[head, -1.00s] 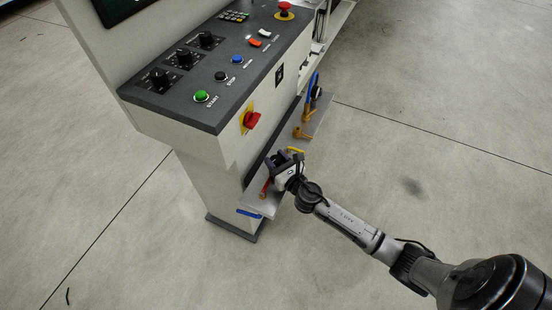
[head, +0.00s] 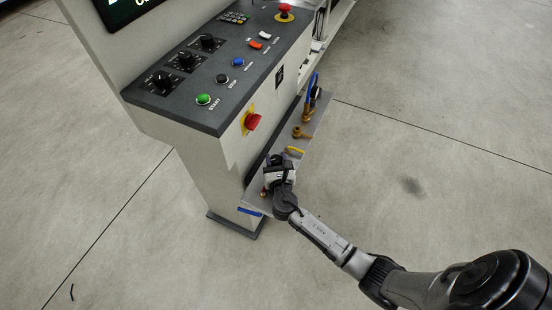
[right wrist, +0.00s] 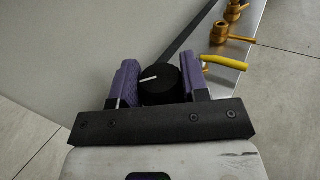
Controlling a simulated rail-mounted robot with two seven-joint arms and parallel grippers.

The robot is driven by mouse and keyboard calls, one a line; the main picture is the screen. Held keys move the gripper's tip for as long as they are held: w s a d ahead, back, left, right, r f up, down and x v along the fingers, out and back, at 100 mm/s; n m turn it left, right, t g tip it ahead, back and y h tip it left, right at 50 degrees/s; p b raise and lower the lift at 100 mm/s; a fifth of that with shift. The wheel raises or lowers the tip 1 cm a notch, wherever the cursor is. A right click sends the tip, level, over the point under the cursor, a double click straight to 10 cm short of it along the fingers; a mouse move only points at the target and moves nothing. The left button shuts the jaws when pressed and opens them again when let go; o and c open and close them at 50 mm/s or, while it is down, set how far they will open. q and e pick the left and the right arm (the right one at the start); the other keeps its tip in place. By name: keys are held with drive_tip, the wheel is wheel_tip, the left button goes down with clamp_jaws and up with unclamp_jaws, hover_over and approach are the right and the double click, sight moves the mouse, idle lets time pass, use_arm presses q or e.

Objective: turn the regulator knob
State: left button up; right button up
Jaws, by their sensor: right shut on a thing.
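The regulator knob (right wrist: 160,84) is a round black knob with a white pointer line, seen between the fingers in the right wrist view. The pointer runs roughly left to right there, its left end slightly lower. My right gripper (right wrist: 158,73) has purple fingers on both sides of the knob and is shut on it. In the head view my right gripper (head: 277,162) is over the grey side shelf of the console, and it hides the knob. My left gripper is not in view.
The metal shelf (head: 317,128) carries brass fittings (head: 302,132), a yellow lever (right wrist: 224,62) close to the right finger, and blue handles (head: 250,211). The console (head: 200,85) has buttons, dials and a red switch (head: 252,121) above. Open floor lies right.

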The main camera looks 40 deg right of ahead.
drive_tip(key=o, duration=0.9)
drive_tip(key=p+v, duration=0.3)
drive_tip(key=v, duration=1.1)
drive_tip(key=shift+d+f, duration=0.1)
